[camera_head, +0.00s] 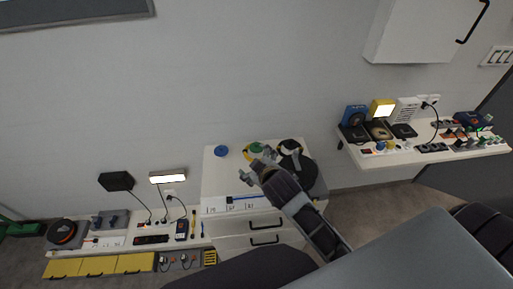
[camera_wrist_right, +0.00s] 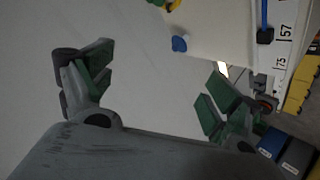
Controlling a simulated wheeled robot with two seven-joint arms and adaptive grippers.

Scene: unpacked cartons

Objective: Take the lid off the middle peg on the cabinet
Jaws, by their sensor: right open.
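The white cabinet (camera_head: 212,178) stands against the wall in the head view. Along the back of its top are a blue round piece (camera_head: 221,150), a yellow and green piece (camera_head: 253,148) in the middle and a black round piece (camera_head: 291,146) at the right. I cannot tell lid from peg at this size. My right gripper (camera_head: 254,166) is open and empty, over the cabinet top, in front of the middle piece. In the right wrist view its fingers (camera_wrist_right: 160,70) are spread wide; the blue piece (camera_wrist_right: 179,44) and part of the yellow one (camera_wrist_right: 170,4) show beyond them. My left gripper is out of view.
A blue-handled tool (camera_head: 245,198) lies near the cabinet's front edge, above labels and drawers with black handles (camera_head: 264,240). A low shelf of devices (camera_head: 150,240) is at the left. A wall shelf with devices (camera_head: 425,157) is at the right.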

